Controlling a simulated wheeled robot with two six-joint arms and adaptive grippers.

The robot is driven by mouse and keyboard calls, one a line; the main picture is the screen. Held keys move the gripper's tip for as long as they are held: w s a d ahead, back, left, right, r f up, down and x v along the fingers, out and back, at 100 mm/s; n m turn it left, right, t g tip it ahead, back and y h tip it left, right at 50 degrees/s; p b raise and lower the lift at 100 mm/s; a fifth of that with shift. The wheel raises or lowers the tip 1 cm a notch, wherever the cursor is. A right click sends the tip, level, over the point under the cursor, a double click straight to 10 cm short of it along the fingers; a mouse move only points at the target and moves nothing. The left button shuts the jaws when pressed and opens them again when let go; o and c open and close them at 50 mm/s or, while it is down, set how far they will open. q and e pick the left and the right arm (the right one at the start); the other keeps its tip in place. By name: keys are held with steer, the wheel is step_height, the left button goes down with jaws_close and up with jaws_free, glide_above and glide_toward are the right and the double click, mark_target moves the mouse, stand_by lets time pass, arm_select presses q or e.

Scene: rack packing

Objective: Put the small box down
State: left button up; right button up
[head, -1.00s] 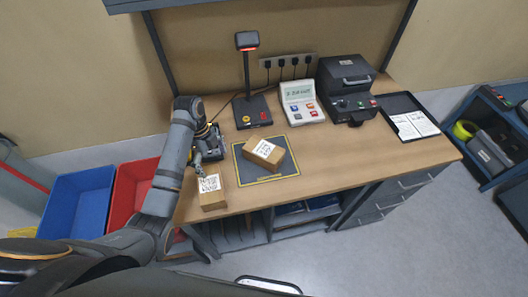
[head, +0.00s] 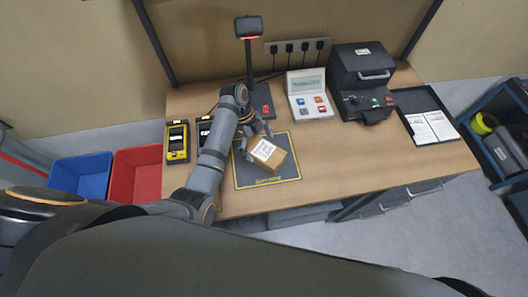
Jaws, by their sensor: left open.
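A small brown cardboard box (head: 274,161) with a white label rests on the dark, yellow-edged mat (head: 250,180) on the workbench. My left gripper (head: 254,137) is open, just behind and above the box, with its fingers close to the box's far side. I cannot tell whether a finger touches it. My left forearm crosses the front left part of the bench and hides what lies beneath it. My right gripper does not show.
A scanner stand (head: 249,60), a keypad device (head: 309,95), a dark printer-like machine (head: 361,80) and a black tray (head: 426,116) line the back. Blue (head: 80,176) and red (head: 136,174) bins sit beside the bench. The right front benchtop is clear.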

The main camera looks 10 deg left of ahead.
mark_target(261, 149)
arm_select(q)
steer(key=shift+w+f, duration=0.25)
steer(key=shift+f, duration=0.05)
steer(key=shift+w+f, duration=0.1)
steer(key=shift+f, duration=0.05)
steer(key=p+x, duration=0.2)
steer(key=x, duration=0.2)
steer(key=shift+a+f, duration=0.1)
steer(key=shift+f, duration=0.1)
steer(key=shift+w+f, duration=0.1)
steer(key=shift+f, duration=0.15)
steer(key=shift+c, duration=1.3)
steer(key=c, duration=1.1)
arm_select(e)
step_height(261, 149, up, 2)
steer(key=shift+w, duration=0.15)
arm_select(q)
steer(key=shift+o, duration=0.2)
steer(key=shift+r, duration=0.1)
